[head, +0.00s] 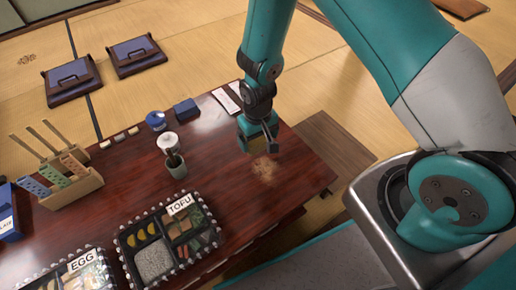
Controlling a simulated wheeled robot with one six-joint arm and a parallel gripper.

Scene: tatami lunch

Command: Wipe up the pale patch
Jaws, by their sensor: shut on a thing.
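The pale patch (264,171) is a tan, mottled smear on the dark red wooden table (223,180), near its right end. My gripper (259,144) points down just behind the patch, low over the table top. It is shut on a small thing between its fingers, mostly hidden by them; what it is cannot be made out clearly. The patch's near part is uncovered. I cannot tell whether the held thing touches the table.
A grey-green cup (176,167) and a white-lidded pot (168,142) stand left of the patch. Bento boxes labelled TOFU (150,252) and EGG (80,273) lie in front. A wooden rack (72,184) stands at left. A white paper strip (226,101) lies behind.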

